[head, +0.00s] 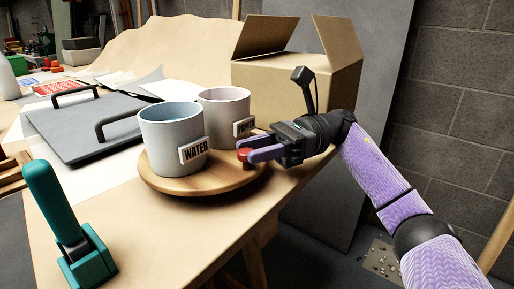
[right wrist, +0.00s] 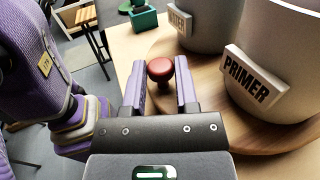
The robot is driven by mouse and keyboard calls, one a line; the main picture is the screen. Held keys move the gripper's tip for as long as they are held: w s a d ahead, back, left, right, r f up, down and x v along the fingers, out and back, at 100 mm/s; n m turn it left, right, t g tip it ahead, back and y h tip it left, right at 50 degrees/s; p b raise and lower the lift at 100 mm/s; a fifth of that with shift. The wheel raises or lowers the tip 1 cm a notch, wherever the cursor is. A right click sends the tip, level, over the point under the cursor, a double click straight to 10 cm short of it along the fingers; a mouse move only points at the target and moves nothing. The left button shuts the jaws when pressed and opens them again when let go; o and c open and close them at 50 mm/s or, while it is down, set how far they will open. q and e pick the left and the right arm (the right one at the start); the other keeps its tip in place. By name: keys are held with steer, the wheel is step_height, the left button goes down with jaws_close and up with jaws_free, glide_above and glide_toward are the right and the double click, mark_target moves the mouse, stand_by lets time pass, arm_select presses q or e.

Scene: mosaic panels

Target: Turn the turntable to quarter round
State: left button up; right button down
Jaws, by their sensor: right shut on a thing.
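The turntable (head: 208,186) is a round wooden disc near the front edge of the table. A blue-grey pot labelled WATER (head: 168,130) stands on it at the left. A paler pot labelled PRIMER (right wrist: 268,62) stands on it behind, its label partly covered in the head view. A red knob (right wrist: 160,69) sits at the disc's right edge. My right gripper (head: 243,149) has its purple fingers on either side of the knob and is shut on it. The right wrist view shows the knob between the fingertips. My left gripper is not in view.
A teal clamp (head: 66,215) stands on the table's front left edge. A grey board with black handles (head: 75,128) lies behind the turntable at left. An open cardboard box (head: 292,92) stands behind my right gripper. Papers (head: 120,80) lie at the back.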

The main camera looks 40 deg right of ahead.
steer(key=shift+c, duration=1.9)
jaws_free()
